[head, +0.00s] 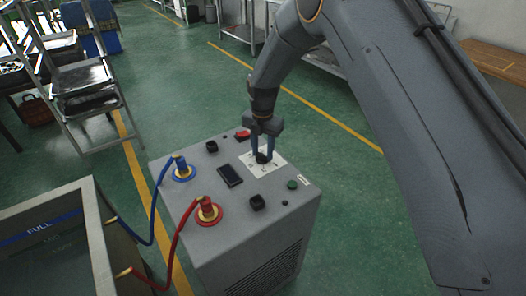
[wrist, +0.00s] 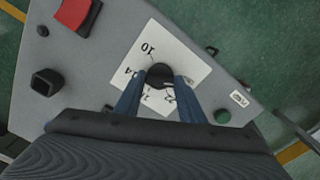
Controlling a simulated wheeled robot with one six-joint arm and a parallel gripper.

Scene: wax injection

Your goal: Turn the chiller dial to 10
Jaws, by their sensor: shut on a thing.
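The chiller (head: 255,215) is a grey box with a flat control top. On it is a white dial plate (head: 273,172) with printed numbers. The black dial knob (wrist: 159,75) sits in the middle of the plate. My gripper (head: 263,153) comes down from above, and its two blue fingers (wrist: 158,98) are shut on the knob, one on each side. I cannot tell which number the dial points to.
The chiller top also holds a red switch (wrist: 76,12), a black square knob (wrist: 46,82), a green button (wrist: 222,116) and a dark display (head: 230,175). Blue (head: 158,205) and red (head: 178,240) hoses run left to a tank (head: 88,215). Green floor lies behind.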

